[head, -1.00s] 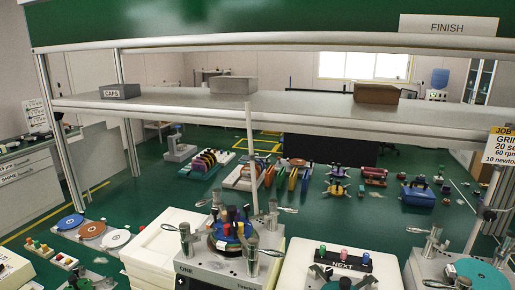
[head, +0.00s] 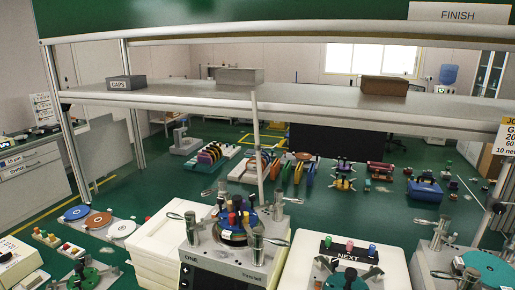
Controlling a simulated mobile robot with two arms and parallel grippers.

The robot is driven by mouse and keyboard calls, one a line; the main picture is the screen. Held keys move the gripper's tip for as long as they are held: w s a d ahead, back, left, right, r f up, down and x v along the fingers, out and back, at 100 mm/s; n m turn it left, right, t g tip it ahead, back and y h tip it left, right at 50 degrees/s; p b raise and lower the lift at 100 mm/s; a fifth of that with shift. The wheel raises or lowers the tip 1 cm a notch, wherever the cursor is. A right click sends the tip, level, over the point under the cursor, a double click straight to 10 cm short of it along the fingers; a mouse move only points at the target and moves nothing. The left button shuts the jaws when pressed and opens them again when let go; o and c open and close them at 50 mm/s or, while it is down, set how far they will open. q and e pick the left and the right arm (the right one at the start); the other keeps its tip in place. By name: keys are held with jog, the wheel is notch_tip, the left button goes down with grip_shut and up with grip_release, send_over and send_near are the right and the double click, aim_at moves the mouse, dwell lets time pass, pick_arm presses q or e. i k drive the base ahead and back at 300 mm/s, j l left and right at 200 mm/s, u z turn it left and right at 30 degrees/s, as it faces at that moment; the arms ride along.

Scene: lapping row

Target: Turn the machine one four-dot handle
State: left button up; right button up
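Machine one (head: 222,264), a pale box with a dark front and the word ONE, stands at the bottom centre. A round blue plate (head: 236,222) with several coloured pegs sits on top. Metal posts with lever handles surround the plate: a left handle (head: 175,216), a front-right handle (head: 276,241), a back-right handle (head: 291,201) and a back-left handle (head: 209,192). The dot marks on the handles are too small to read, so I cannot tell which has four dots. Neither of my grippers is in view.
A shelf (head: 310,98) with a CAPS box (head: 126,83) crosses above the machine. A thin upright post (head: 257,145) stands behind it. White trays (head: 160,235) are at its left, a NEXT stand (head: 348,248) at its right. Another machine (head: 440,262) stands far right.

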aim_at(222, 189)
jog(key=i+j, duration=0.15)
jog(key=j, duration=0.35)
jog(key=i+j+z, duration=0.1)
jog(key=j, duration=0.35)
jog(key=i+j, duration=0.1)
jog(key=j, duration=0.4)
jog(key=i+j+z, duration=0.1)
jog(key=j, duration=0.4)
